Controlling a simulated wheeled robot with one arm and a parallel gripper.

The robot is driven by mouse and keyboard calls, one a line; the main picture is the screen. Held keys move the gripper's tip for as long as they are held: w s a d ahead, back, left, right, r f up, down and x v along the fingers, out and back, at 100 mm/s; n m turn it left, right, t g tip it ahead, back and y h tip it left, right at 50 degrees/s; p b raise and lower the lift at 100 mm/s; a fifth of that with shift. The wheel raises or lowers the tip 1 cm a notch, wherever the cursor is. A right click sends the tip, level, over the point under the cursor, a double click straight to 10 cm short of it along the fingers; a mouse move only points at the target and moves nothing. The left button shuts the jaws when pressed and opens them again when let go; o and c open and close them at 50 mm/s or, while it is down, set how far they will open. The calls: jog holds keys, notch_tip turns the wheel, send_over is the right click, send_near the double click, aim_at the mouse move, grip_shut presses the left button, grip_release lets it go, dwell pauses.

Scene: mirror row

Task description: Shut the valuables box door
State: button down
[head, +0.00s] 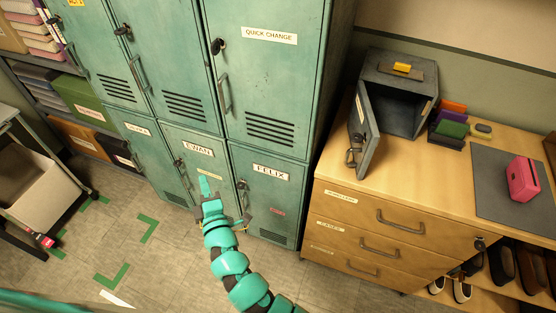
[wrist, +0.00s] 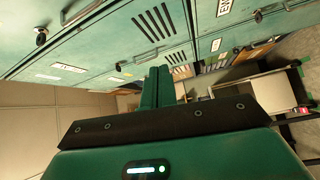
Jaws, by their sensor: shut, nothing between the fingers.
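The valuables box (head: 402,80) is a dark grey box on top of the wooden cabinet, at the upper right of the head view. Its door (head: 364,125) stands open, swung out to the left, with a handle on its outer face. The inside that shows looks empty. My gripper (head: 205,184) is shut and empty in front of the lower lockers, well to the left of the box and below it. In the wrist view its closed fingers (wrist: 156,86) point along the locker fronts. The box is not visible in the wrist view.
Green lockers (head: 265,80) stand left of the wooden cabinet (head: 400,215). Coloured cases (head: 452,128) sit just right of the box, and a pink case (head: 523,179) lies on a grey mat (head: 490,190). A cart with a bin (head: 40,195) stands at left.

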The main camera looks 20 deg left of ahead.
jog(key=w+d+m+t+h, duration=0.5)
jog(key=w+d+h, duration=0.35)
jog(key=d, duration=0.35)
jog(key=m+g+h+p, duration=0.2)
jog(key=m+h+p, duration=0.4)
jog(key=h, duration=0.6)
send_near(361, 165)
jog(key=w, duration=0.5)
jog(key=shift+w+d+r+m, duration=0.15)
jog(key=shift+d, duration=0.4)
jog(key=shift+w+d+r+m, duration=0.1)
jog(key=shift+d+m, duration=0.05)
jog(key=shift+d, duration=0.45)
